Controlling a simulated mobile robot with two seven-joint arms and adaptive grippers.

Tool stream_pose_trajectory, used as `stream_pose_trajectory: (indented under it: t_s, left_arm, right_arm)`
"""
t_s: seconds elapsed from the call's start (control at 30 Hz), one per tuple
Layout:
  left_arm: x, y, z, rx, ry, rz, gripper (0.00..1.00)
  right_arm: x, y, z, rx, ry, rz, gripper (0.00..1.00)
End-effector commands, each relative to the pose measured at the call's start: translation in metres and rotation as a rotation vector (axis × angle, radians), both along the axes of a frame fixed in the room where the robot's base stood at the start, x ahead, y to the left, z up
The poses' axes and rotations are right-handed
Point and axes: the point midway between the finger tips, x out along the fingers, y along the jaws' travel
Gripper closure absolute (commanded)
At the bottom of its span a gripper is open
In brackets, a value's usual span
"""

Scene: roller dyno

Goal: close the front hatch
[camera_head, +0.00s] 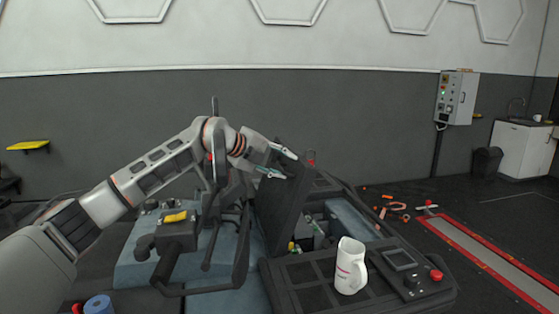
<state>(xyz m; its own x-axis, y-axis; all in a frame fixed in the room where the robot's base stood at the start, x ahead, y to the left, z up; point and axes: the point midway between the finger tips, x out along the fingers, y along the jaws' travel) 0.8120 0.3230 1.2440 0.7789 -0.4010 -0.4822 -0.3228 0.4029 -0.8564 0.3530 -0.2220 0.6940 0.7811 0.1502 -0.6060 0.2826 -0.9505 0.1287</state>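The front hatch (280,208) looks like a dark panel standing raised and tilted beside an open compartment in the middle of the view. My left arm reaches in from the left, and its gripper (290,167) is at the upper edge of this panel. Its two fingers are spread apart with nothing seen between them. I cannot tell whether they touch the panel. Inside the compartment are small yellow and green items (294,247), partly hidden by the panel and the console. My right gripper is not in view.
A white mug (350,267) stands on the dark console (310,293) in front of the compartment. A control stick unit with a yellow top (175,217) and bent dark bars are to the left. Orange tools (397,206) lie on the floor at right.

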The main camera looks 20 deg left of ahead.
Motion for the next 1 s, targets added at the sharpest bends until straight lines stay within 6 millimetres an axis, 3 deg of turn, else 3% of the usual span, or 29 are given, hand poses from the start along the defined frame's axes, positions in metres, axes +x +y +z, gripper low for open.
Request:
stream_pose_trajectory:
  t_s: [0.03, 0.2, 0.5, 0.53, 0.63, 1.0]
  left_arm:
    - [-0.006, -0.003, 0.020, -0.009, -0.028, -0.011, 0.75]
    - [-0.015, 0.001, 0.028, -0.011, -0.032, -0.012, 0.75]
    - [-0.017, 0.001, 0.030, -0.012, -0.034, -0.015, 0.75]
    - [-0.018, 0.001, 0.020, -0.008, -0.015, -0.012, 0.75]
    - [-0.019, 0.002, 0.020, -0.008, -0.015, -0.012, 0.75]
    - [-0.036, 0.014, 0.024, -0.003, -0.005, -0.007, 0.75]
  right_arm:
    - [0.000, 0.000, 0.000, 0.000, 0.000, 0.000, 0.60]
    - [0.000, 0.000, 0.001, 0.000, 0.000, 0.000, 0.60]
    - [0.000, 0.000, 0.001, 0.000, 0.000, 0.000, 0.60]
    - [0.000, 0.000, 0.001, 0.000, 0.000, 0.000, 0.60]
    - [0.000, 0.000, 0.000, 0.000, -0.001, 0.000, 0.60]
    - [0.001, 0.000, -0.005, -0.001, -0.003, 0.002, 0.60]
